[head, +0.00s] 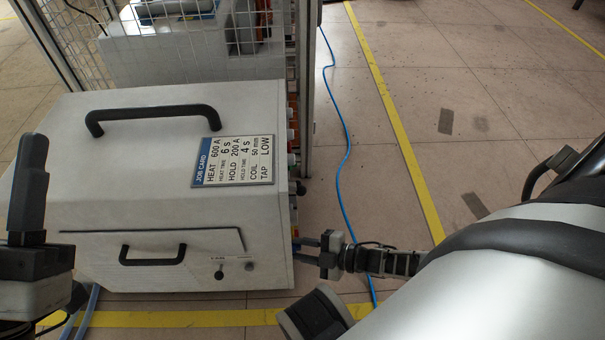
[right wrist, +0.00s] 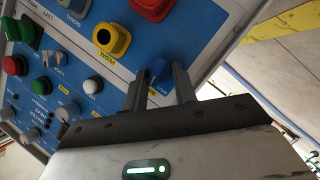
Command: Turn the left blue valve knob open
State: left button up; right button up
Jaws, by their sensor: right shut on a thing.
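A blue knob (right wrist: 159,71) sits on the blue and white panel (right wrist: 115,62) in the right wrist view. My right gripper (right wrist: 160,80) has one finger on each side of the knob and is shut on it. The knob's lower part is hidden by the fingers, and I cannot read a label for it. In the head view my right gripper (head: 306,249) is at the right side of the white heater cabinet (head: 150,110), and the knob cannot be made out there. My left gripper (head: 30,190) is at the left edge, partly cut off; its opening is unclear.
A job card (head: 233,161) lies on the cabinet top. A blue hose (head: 345,165) runs along the floor; the floor to the right is clear.

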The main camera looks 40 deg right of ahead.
pick_arm(q)
jog(key=shift+w, duration=0.1)
jog(key=shift+s+d+r+m+h, duration=0.1)
jog(key=shift+s+m+h, duration=0.15)
jog(key=shift+m+h, duration=0.15)
pick_arm(e)
jog(key=shift+w+d+r+m+g+y, duration=0.15)
jog(key=shift+m+g+y, duration=0.2)
jog(key=shift+m+g, duration=0.7)
jog(key=shift+w+d+m+g+y, duration=0.15)
jog(key=shift+m+g+y, duration=0.15)
jog(key=shift+m+g, duration=0.75)
jog(key=shift+w+d+r+m+g+y, duration=0.15)
jog(key=shift+m+g+y, duration=0.35)
jog(key=shift+m, duration=1)
jog(key=shift+a, duration=0.1)
pick_arm(q)
jog(key=shift+r, duration=0.1)
pick_arm(e)
jog(key=o, duration=1)
